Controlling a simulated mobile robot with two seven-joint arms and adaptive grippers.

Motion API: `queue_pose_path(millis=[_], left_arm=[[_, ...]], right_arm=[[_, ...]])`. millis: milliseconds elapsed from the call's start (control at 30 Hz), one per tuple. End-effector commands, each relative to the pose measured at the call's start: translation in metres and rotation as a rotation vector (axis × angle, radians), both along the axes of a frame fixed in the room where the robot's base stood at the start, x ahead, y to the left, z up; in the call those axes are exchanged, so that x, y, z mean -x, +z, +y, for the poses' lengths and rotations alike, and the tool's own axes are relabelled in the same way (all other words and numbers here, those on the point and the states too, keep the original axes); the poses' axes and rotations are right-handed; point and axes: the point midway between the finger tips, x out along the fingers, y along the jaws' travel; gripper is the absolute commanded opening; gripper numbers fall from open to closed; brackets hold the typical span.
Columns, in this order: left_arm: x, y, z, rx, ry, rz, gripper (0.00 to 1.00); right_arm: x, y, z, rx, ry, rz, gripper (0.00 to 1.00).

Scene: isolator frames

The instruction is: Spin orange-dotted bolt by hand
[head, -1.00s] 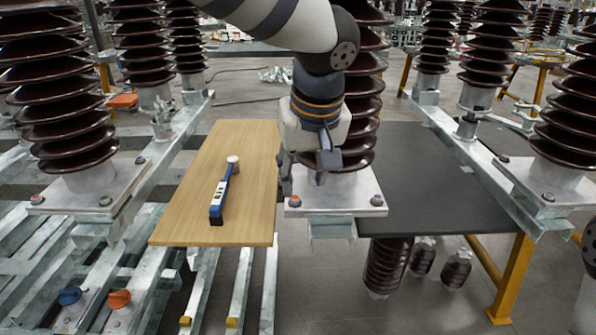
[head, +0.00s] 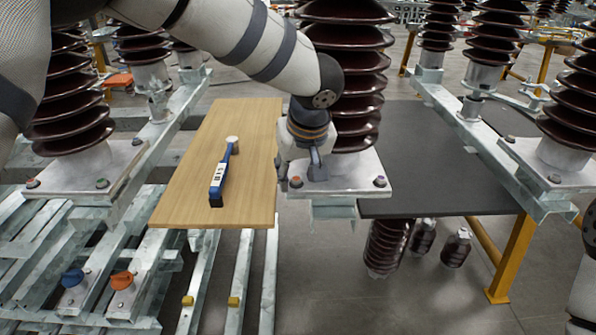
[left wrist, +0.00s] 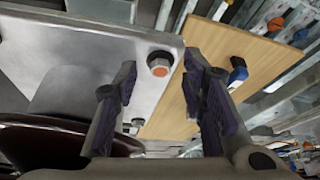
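The orange-dotted bolt (head: 296,182) stands at the front left corner of the grey metal base plate (head: 345,190) under the middle insulator. In the left wrist view its orange hex top (left wrist: 160,66) sits in a dark ring, near the plate's edge. My left gripper (head: 300,178) hangs just at this corner. Its two fingers (left wrist: 160,95) are spread, with the bolt showing between and beyond the tips; I see no contact. A second, purple-dotted bolt (head: 380,181) is at the plate's front right corner. My right gripper is out of view.
A wooden board (head: 185,190) left of the plate carries a blue tool (head: 218,178) with a round pale end. A dark tabletop (head: 430,170) lies to the right. Brown ribbed insulators (head: 345,75) rise close behind my left gripper.

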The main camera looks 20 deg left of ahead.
Motion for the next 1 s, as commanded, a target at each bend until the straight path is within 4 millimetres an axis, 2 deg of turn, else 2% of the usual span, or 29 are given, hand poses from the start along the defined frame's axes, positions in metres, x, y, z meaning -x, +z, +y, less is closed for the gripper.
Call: queue_pose_path(millis=[67, 100, 233, 267, 667, 1000], left_arm=[[0.0000, 0.0014, 0.0000, 0.001, 0.001, -0.002, 0.38], [0.0000, 0.0014, 0.0000, 0.001, 0.001, -0.002, 0.33], [0.0001, 0.0015, 0.0000, 0.001, 0.001, -0.002, 0.04], [0.0001, 0.0015, 0.0000, 0.001, 0.001, -0.002, 0.00], [0.0004, 0.0022, 0.0012, -0.002, -0.044, -0.003, 0.00], [0.0014, 0.0024, 0.0043, -0.002, -0.292, -0.002, 0.00]], right_arm=[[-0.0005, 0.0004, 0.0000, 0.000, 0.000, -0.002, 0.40], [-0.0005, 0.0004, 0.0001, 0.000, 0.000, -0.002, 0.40], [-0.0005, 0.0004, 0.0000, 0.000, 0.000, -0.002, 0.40], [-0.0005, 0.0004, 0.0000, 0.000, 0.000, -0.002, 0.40], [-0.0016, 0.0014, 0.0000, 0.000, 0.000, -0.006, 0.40], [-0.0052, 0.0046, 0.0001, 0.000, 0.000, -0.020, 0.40]])
